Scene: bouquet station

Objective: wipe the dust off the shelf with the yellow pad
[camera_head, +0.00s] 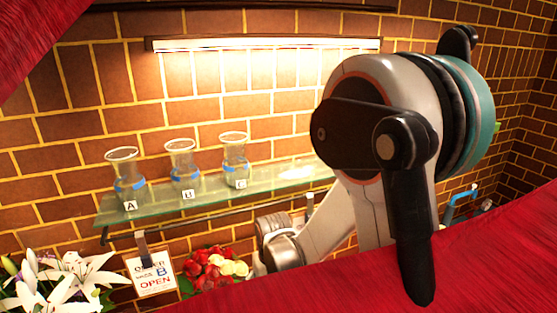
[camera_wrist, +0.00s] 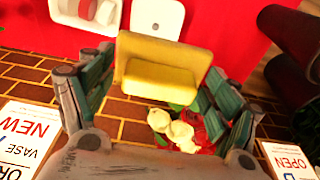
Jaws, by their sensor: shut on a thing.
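The yellow pad (camera_wrist: 165,65) is between the two teal-grey fingers of my gripper (camera_wrist: 160,72) in the wrist view, and the gripper is shut on it. The pad's sides are partly behind the fingers. The glass shelf (camera_head: 265,184) runs along the brick wall in the head view, with its right part hidden behind my arm. A pale patch (camera_head: 297,172) lies on the shelf right of the vases; I cannot tell whether it is dust or lamp glare. The pad does not show in the head view.
Glass vases A (camera_head: 126,172), a middle one (camera_head: 183,168) and C (camera_head: 235,160) stand on the shelf. A lit lamp (camera_head: 265,45) is above. Below are an order sign (camera_head: 152,273), white lilies (camera_head: 65,275) and red and white flowers (camera_head: 213,268). Red cloth (camera_head: 330,290) fills the foreground.

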